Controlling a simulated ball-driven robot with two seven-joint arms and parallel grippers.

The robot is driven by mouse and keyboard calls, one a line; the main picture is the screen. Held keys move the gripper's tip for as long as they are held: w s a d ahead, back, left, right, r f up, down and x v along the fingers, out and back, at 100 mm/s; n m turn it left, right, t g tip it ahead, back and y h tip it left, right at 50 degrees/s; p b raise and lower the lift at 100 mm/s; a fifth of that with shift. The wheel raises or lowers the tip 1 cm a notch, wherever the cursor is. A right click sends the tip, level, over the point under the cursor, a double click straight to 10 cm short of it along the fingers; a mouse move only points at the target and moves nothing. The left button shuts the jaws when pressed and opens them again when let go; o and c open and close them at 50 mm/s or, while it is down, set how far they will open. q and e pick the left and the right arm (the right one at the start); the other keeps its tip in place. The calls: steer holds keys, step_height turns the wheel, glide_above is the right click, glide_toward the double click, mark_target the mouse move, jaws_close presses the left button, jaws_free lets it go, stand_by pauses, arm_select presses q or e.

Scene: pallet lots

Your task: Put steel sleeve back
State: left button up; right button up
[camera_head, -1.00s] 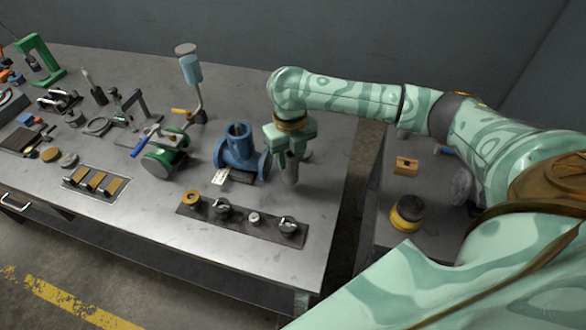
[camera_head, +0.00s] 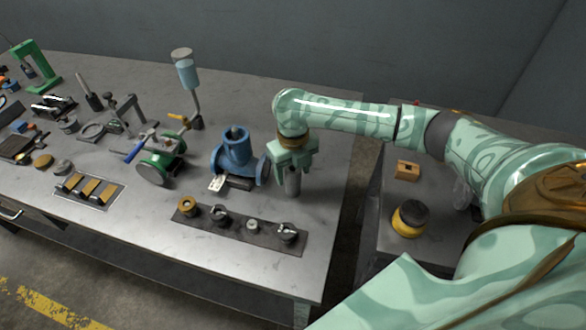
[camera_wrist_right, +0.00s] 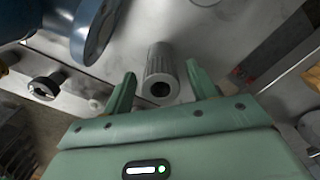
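The steel sleeve (camera_head: 293,185) is a grey cylinder standing upright on the bench, right of the blue flanged pipe body (camera_head: 236,155). My right gripper (camera_head: 294,171) points down over it. In the right wrist view the sleeve (camera_wrist_right: 160,75), with knurled side and dark bore, lies between the two green fingers of the right gripper (camera_wrist_right: 161,78). A gap shows on both sides, so the fingers are open around it and not closed on it. My left gripper is not in view.
A green-based device (camera_head: 158,168) and a tray (camera_head: 68,200) of brass blocks are at left. A side table at right holds a yellow-black round part (camera_head: 409,219).

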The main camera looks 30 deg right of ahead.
step_height(320, 180, up, 12)
steer(key=p, duration=0.4)
steer(key=shift+r, duration=0.2)
